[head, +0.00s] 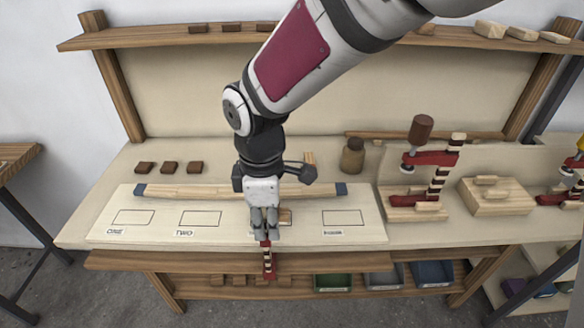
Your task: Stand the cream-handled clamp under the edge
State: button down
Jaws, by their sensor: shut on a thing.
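My gripper (264,226) is shut on a red clamp (268,262) with cream stripes, at the front edge of the pale board (370,232). The clamp's lower part hangs down in front of the board and bench edge. Its upper part and handle are hidden by my gripper, so I cannot tell the handle's colour or whether it touches the edge. The board has outlined places; labels ONE, TWO and one at the right show. A small wooden block (286,216) shows just right of my gripper. A long batten (200,191) with blue ends lies across the board.
On the right, a brown-handled red clamp (432,158) stands on a wood block, beside another block (495,197) and a partly visible clamp (560,198). A jar (352,158) and several dark blocks (169,168) stand behind. Bins (333,282) sit on the shelf below.

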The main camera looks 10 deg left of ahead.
jog(key=shift+w+a, duration=0.25)
jog(key=shift+w, duration=0.85)
jog(key=c, duration=1.2)
grip_release()
jog(key=shift+c, duration=0.2)
